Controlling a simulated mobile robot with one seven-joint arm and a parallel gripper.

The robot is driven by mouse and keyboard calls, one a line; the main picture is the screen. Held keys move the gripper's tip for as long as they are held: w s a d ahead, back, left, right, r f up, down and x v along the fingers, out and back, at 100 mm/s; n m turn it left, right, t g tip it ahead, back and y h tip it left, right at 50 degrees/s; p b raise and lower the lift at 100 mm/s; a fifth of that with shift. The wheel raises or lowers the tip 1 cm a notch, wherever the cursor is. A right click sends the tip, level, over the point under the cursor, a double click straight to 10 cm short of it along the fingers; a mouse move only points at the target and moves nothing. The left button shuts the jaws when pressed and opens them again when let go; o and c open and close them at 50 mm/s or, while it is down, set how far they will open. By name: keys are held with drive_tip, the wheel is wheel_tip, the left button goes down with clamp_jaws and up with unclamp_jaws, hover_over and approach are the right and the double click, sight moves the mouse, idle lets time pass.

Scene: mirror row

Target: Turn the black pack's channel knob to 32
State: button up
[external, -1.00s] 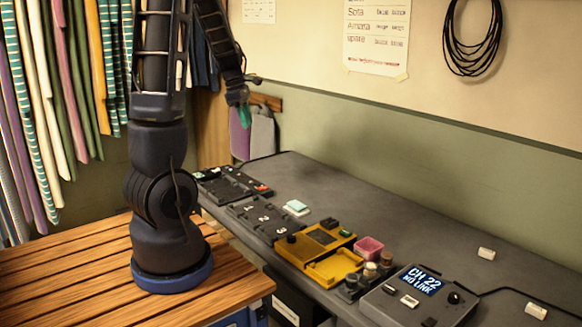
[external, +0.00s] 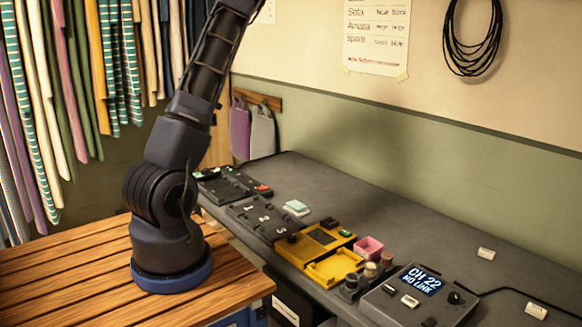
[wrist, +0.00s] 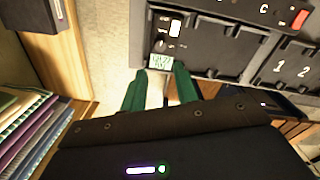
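In the wrist view a small lit greenish screen (wrist: 160,62) shows at the edge of a dark slotted unit (wrist: 205,48). Its text is too small to read, and I cannot tell whether it belongs to the black pack. No channel knob is clear there. My gripper (wrist: 160,86) has two green fingers, apart with a pale gap between them. Their tips are just below the small screen in the picture, and nothing is clearly held. In the external view my gripper is out of frame. A grey console (external: 398,308) has a screen (external: 422,280) reading "CH 22 NO LINK" and a black knob (external: 454,298).
A numbered black tray (external: 262,222) lies behind, near a pale green block (external: 298,207). The table's right rear is mostly clear.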

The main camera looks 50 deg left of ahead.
sight(206, 170)
wheel_tip(206, 170, down, 10)
drive_tip(key=shift+f, duration=0.2)
idle(0.3)
clamp_jaws()
